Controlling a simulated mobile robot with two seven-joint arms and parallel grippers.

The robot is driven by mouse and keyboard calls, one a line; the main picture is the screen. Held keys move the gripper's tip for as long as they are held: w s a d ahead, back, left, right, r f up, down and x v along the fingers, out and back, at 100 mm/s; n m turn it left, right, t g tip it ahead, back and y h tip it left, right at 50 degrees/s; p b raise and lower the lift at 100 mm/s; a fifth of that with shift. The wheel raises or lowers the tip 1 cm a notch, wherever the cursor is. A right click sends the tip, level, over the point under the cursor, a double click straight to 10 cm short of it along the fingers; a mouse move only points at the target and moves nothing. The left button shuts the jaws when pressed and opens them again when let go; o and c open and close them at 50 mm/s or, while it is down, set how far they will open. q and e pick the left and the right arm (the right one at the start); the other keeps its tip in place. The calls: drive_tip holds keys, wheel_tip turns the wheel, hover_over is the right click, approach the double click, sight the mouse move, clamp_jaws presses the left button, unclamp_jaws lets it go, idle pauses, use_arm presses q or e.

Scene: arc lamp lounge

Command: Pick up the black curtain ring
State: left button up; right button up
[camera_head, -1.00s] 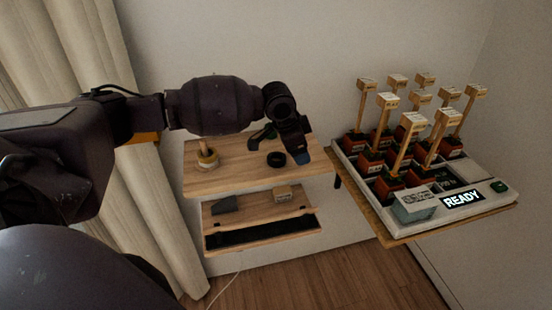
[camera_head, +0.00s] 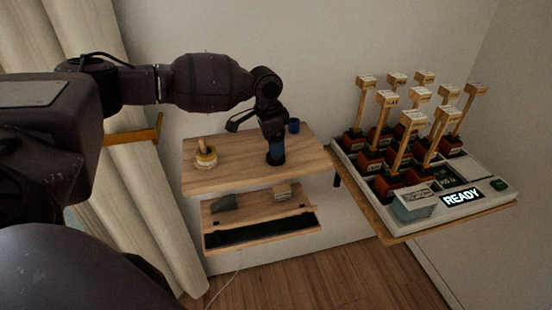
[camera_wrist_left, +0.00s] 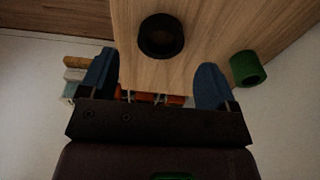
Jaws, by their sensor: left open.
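The black curtain ring (camera_wrist_left: 161,51) lies on the wooden shelf top, and in the left wrist view it is ahead of the fingertips, near the middle of the gap. My left gripper (camera_head: 277,155) points down over the shelf at the ring's place in the head view, largely hiding the ring there. In the left wrist view its two blue fingers (camera_wrist_left: 157,66) are wide apart with nothing between them. The ring looks apart from both fingers. My right gripper is not in view.
A wooden-handled object (camera_head: 205,158) stands at left. A lower shelf (camera_head: 260,232) and a tray of potted signs (camera_head: 470,214) are near.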

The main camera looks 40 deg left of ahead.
sight(275, 160)
use_arm(q)
drive_tip(key=f, duration=0.5)
drive_tip(key=shift+w+d+b, duration=0.2)
drive_tip(key=shift+w+b, duration=0.1)
drive_tip(key=shift+r, duration=0.1)
drive_tip(key=shift+c, duration=0.5)
drive_tip(key=c, duration=0.9)
